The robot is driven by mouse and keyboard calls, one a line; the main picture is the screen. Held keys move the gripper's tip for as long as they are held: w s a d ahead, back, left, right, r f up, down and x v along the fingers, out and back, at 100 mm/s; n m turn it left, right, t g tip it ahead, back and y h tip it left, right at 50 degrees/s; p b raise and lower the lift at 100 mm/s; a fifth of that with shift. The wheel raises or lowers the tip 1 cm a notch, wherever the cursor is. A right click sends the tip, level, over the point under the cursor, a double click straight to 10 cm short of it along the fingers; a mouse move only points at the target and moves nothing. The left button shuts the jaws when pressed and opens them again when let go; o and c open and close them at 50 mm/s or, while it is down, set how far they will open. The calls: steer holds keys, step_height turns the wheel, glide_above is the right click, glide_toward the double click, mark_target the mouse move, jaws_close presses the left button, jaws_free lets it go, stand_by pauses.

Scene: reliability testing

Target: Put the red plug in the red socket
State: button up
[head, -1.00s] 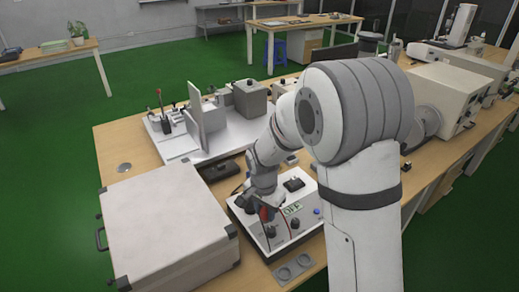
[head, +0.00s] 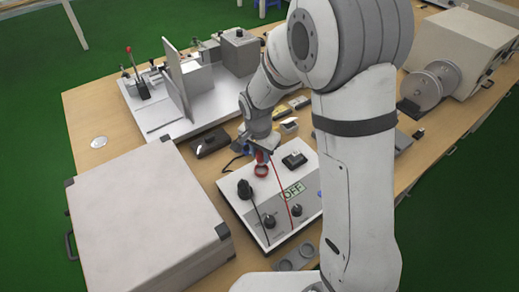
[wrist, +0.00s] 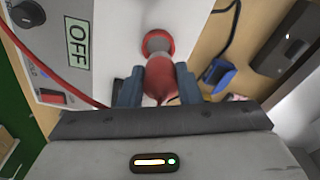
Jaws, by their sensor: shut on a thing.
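The red plug (wrist: 162,80) is between the two blue-grey fingers of my gripper (wrist: 158,88), which is shut on it. In the head view my gripper (head: 262,146) is over the far left part of the white box, with the red plug (head: 260,157) below it. The red socket (wrist: 157,42) is a red ring straight ahead of the plug in the wrist view. The red socket (head: 261,171) also shows just below the plug in the head view. The plug's front end is close to the socket; I cannot tell whether it touches or enters it.
The white box (head: 232,207) has an OFF display (head: 293,190), knobs, a black plug (head: 245,188) and a black switch (head: 294,160). A red cable (head: 280,190) crosses its top. A large grey case (head: 140,215) stands at left. A blue object (wrist: 218,75) lies near the right finger.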

mark_target(261, 164)
steer(key=shift+d+f+b, duration=0.1)
steer(key=shift+f+b, duration=0.65)
steer(key=shift+f, duration=0.85)
steer(key=shift+s+b, duration=0.1)
steer(key=shift+b, duration=0.25)
steer(key=shift+f+b, duration=0.8)
steer(key=shift+f, duration=0.05)
steer(key=shift+f+b, duration=0.5)
steer(key=shift+f, duration=0.1)
steer(key=o, duration=0.7)
steer(key=shift+r, duration=0.15)
steer(key=shift+s+a+r+p, duration=0.1)
steer(key=shift+r+p, duration=1.1)
steer(key=shift+r, duration=0.7)
steer(key=shift+s+a+r+p, duration=0.15)
steer(key=shift+r+p, duration=1)
steer(key=shift+r, duration=0.7)
steer(key=shift+s+a+r+p, duration=0.1)
steer(key=shift+r+p, duration=1.1)
steer(key=shift+r, duration=0.7)
